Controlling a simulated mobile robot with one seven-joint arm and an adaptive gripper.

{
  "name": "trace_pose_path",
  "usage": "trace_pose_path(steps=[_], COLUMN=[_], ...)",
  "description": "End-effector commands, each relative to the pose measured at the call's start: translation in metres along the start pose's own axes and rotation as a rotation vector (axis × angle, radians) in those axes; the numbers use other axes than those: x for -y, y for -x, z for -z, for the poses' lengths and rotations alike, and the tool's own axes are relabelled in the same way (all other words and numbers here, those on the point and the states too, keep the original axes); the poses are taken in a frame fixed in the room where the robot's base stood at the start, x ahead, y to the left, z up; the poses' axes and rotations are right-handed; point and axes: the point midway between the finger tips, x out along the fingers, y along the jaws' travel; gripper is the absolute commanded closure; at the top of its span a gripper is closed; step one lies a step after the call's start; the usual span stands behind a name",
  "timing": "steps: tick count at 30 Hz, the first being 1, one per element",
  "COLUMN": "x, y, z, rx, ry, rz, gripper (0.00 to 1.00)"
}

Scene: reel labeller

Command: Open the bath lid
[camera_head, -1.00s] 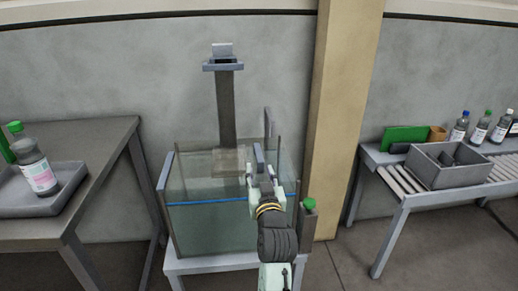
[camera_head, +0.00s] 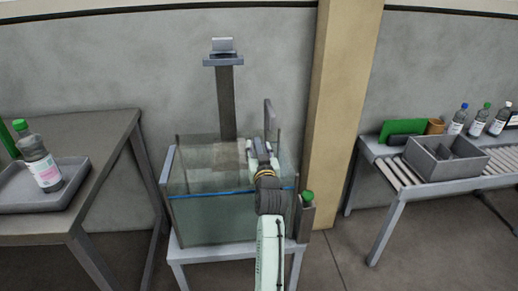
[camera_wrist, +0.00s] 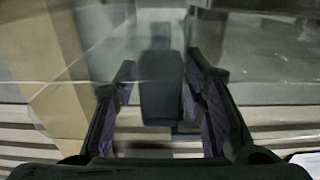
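The bath (camera_head: 215,220) is a clear glass tank with a blue line near its top, standing on a grey stand. Its lid (camera_head: 200,182) appears as a clear pane over the top; its edges are hard to tell from the glass walls. A grey upright bar (camera_head: 268,116) rises at the tank's right rear, just beyond my gripper (camera_head: 262,150). My gripper is over the right part of the tank. In the wrist view its two fingers (camera_wrist: 160,95) are apart, with a dark bar-like piece (camera_wrist: 160,80) between or beyond them. I cannot tell whether they touch it.
A grey post with a bracket (camera_head: 223,62) stands behind the tank. A tan pillar (camera_head: 335,120) is close on the right. A table with a bottle in a tray (camera_head: 30,202) is left; a roller table with a grey bin (camera_head: 425,168) is right.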

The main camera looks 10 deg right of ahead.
Motion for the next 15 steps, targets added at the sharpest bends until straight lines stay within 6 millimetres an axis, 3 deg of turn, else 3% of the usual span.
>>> trace_pose_path(steps=[4, 15], x=[0.0002, 0.0001], y=[0.0002, 0.0004], z=[-0.0001, 0.0], rx=[0.0, 0.0], ry=[0.0, 0.0], rz=[0.0, 0.0], gripper=[0.62, 0.87])
